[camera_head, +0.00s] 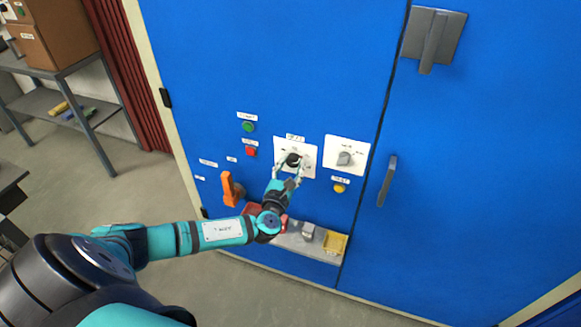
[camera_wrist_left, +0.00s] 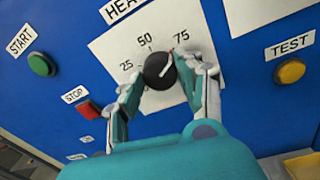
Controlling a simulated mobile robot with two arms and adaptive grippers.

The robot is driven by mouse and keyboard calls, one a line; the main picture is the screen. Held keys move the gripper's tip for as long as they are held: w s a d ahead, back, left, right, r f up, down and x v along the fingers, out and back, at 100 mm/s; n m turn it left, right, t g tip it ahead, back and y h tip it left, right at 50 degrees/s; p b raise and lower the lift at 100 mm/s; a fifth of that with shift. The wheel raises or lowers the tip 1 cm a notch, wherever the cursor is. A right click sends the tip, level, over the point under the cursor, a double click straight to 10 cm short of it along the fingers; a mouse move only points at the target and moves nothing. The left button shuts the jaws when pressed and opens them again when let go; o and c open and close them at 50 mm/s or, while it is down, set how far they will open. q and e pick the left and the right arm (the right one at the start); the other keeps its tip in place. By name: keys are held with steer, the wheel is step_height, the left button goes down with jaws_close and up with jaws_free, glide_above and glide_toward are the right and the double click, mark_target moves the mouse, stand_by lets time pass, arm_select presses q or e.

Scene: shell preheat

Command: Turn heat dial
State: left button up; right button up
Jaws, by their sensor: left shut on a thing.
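The heat dial (camera_wrist_left: 158,70) is a black round knob with a white pointer line on a white plate (camera_wrist_left: 110,50) marked 25, 50 and 75. The pointer slants up and to the right, between 50 and 75. In the head view the dial (camera_head: 293,159) sits on the blue cabinet front. My left gripper (camera_head: 294,166) reaches it from below and is shut on it. In the left wrist view the fingers (camera_wrist_left: 158,82) are on either side of the knob. Part of the plate is hidden behind the fingers. My right gripper is not in view.
Green START (camera_head: 249,126) and red STOP (camera_head: 251,151) buttons are left of the dial. A second dial (camera_head: 345,158) and a yellow TEST button (camera_head: 339,188) are to the right. An orange handle (camera_head: 229,188) and a grey ledge (camera_head: 310,246) with small items are lower.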

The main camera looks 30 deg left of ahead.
arm_select(q)
steer(key=shift+c, duration=1.2)
